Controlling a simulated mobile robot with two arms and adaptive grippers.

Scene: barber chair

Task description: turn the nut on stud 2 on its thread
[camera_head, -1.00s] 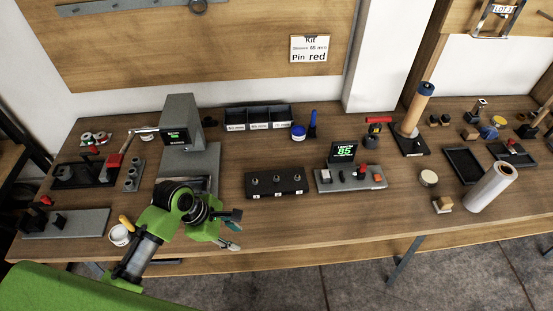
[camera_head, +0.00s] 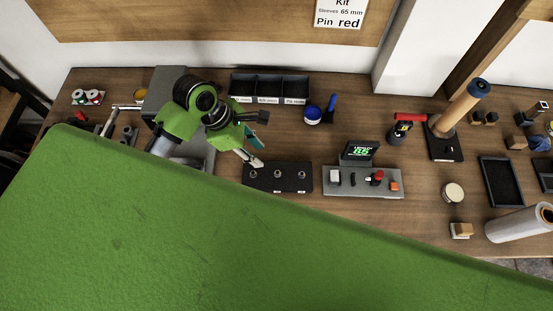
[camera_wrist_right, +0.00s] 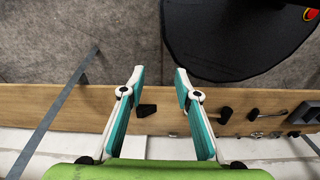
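A black block (camera_head: 270,186) on the bench carries three studs in a row, with small white labels on its front face too small to read. A light metal nut or stud top shows at the middle stud (camera_head: 277,174); thread detail is too small to see. My left gripper (camera_head: 259,140) is at the block's back left edge, fingers apart and nothing between them. Its lower fingertip is close to the left stud; contact cannot be told. My right gripper (camera_wrist_right: 158,83) shows only in the right wrist view, open and empty, with floor and a wooden edge beyond.
Right of the block stands a grey panel (camera_head: 340,190) with a small display (camera_head: 359,151). Black bins (camera_head: 270,85) stand behind the left gripper, with a blue-topped pot (camera_head: 312,115) beside them. A large green surface of mine covers the lower left.

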